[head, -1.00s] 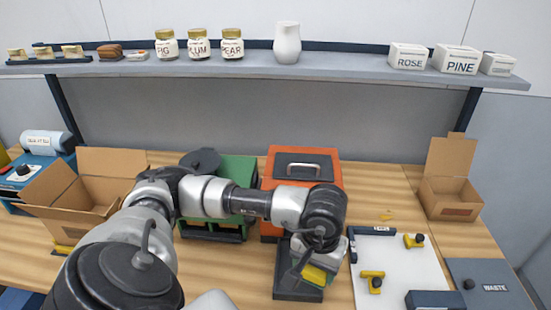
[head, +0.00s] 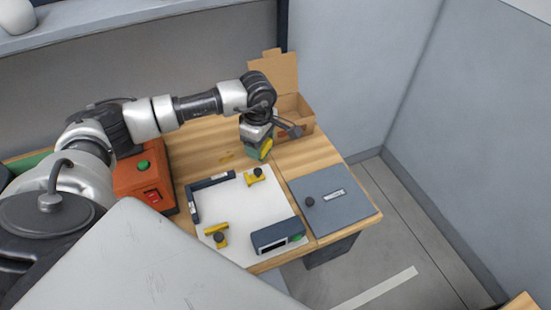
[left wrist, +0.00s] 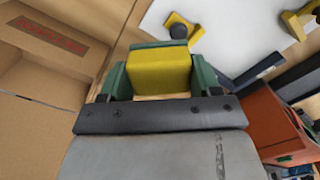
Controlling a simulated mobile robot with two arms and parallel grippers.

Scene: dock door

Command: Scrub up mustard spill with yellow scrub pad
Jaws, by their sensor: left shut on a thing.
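My left gripper (head: 258,152) is shut on the yellow scrub pad (head: 267,146). The pad also shows in the left wrist view (left wrist: 159,72), squeezed between two green fingers. The gripper hangs above the wooden bench, in front of the open cardboard box and behind the white board. The mustard spill (head: 227,156) is a small yellow smear on the bare wood, left of the gripper and behind the board; the pad is apart from it. The spill cannot be made out in the left wrist view. My right gripper is not in view.
The open cardboard box (head: 301,116) stands close behind the gripper. The white board (head: 232,225) carries yellow clamps with black knobs, a dark corner bracket (head: 193,203) and a dark block (head: 277,237). A grey waste lid (head: 334,200) lies right. An orange case (head: 140,177) stands left.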

